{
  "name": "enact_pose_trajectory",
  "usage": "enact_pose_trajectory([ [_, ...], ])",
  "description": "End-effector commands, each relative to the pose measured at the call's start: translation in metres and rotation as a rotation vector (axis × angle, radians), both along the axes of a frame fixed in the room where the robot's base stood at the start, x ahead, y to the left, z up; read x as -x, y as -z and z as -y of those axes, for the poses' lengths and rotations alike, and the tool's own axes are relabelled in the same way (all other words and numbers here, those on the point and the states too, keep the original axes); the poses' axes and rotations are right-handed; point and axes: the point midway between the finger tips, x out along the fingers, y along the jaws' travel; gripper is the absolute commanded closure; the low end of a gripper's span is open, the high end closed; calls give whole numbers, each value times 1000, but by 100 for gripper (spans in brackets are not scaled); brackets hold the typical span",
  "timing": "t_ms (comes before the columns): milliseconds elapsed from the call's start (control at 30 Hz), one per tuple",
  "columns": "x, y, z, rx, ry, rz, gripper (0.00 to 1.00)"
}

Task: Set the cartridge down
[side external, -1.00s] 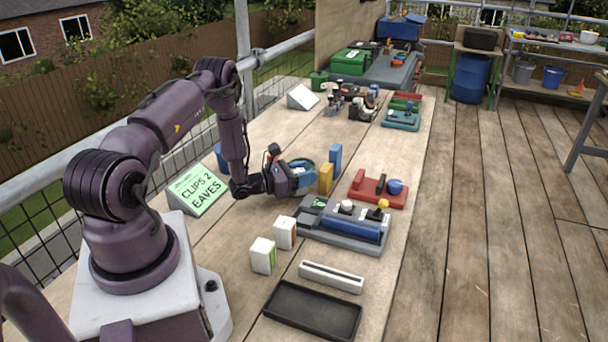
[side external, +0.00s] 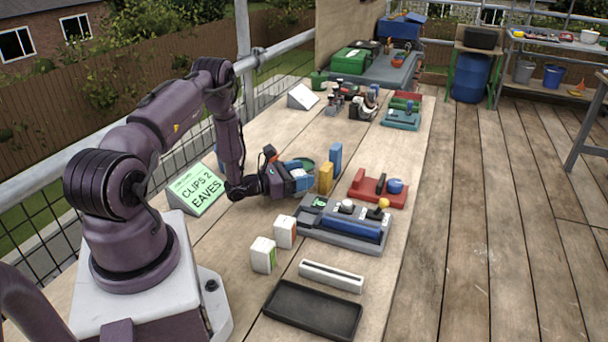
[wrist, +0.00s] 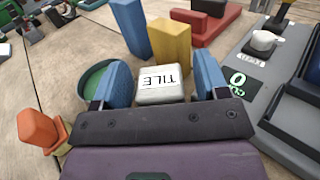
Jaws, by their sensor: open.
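A pale block lettered TILE, which I take to be the cartridge (wrist: 160,84), is between my two blue fingers in the wrist view. My gripper (wrist: 163,76) is open, with a finger on each side of it. Whether either finger touches it is hard to tell.
A yellow block (side external: 325,178) and a taller blue block (side external: 335,157) stand just beyond my fingers. A green round dish (wrist: 92,82) is beside one finger. A grey fixture with a blue bar (side external: 350,228) and two white boxes (side external: 284,232) are nearer the camera.

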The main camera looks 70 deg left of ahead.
Motion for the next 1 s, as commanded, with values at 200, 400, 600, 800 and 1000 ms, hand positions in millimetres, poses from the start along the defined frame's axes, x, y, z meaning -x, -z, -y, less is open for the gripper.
enact_pose_trajectory([
  [200, 48, 0, -1, 1, -6, -2, 32],
  [400, 86, 0, -1, 2, -5, -1, 32],
  [600, 105, -1, 1, -2, 4, -1, 32],
  [800, 76, -42, 24, -73, 195, 5, 32],
  [1000, 36, -131, 110, -303, 679, -12, 32],
])
